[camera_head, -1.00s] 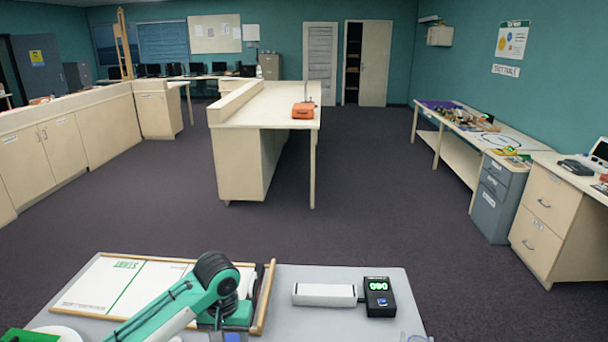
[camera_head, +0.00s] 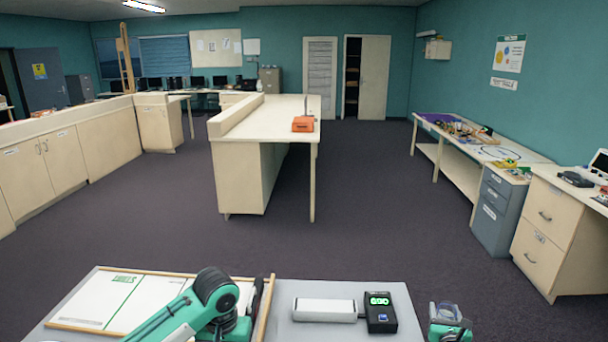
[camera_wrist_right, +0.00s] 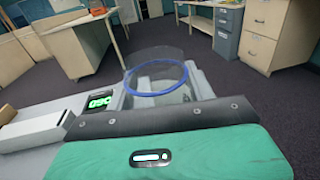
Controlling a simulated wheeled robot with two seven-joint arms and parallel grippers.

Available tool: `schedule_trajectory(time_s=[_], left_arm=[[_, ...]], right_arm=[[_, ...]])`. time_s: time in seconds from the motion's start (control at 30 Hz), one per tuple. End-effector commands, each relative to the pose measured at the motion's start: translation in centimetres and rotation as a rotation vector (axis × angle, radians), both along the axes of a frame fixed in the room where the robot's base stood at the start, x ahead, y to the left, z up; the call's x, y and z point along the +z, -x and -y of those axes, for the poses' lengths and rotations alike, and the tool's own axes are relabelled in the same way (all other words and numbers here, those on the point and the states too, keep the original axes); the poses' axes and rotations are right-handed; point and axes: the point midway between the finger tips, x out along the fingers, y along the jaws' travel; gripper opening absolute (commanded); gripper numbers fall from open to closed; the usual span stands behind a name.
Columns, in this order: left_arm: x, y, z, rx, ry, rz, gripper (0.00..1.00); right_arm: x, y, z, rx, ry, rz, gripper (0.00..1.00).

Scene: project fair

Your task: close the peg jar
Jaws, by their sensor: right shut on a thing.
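My right gripper (camera_head: 450,328) is at the bottom right of the head view, just off the right edge of the grey table. It is shut on a clear round piece with a blue ring (camera_head: 446,311). In the right wrist view this piece (camera_wrist_right: 156,76) stands just beyond the teal gripper body, with clear walls above and below the ring. I cannot tell whether it is the peg jar or its lid, and I see no pegs in it. My left arm reaches in at the bottom left; its gripper is out of view.
The grey table (camera_head: 345,278) carries a framed white board (camera_head: 110,301), a white block (camera_head: 324,310) and a black box with a green display (camera_head: 380,312). Open dark floor lies beyond. A long bench (camera_head: 270,118) stands mid-room; drawers (camera_head: 548,232) stand at the right.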

Motion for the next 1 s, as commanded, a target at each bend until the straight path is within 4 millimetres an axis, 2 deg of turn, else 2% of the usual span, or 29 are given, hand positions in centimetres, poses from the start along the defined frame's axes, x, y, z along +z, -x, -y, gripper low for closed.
schedule_trajectory(time_s=[0.03,0.2,0.5,0.77,1.0], left_arm=[[0.0,0.0,0.0,0.000,0.000,0.000,0.29],[0.0,0.0,0.0,0.000,0.000,0.000,0.29],[0.0,0.0,0.0,0.000,0.000,0.000,0.29],[0.0,0.0,0.0,0.000,0.000,0.000,0.29],[0.0,0.0,0.0,0.000,0.000,0.000,0.29]], right_arm=[[0.5,-0.7,1.5,-0.009,0.006,0.001,0.13],[1.2,-1.8,5.0,-0.032,0.002,0.001,0.13],[2.3,-2.7,9.1,-0.067,0.000,0.001,0.13],[2.2,-2.2,9.9,-0.131,-0.006,0.002,0.13],[1.6,-1.3,11.8,-0.240,-0.005,0.000,0.13]])
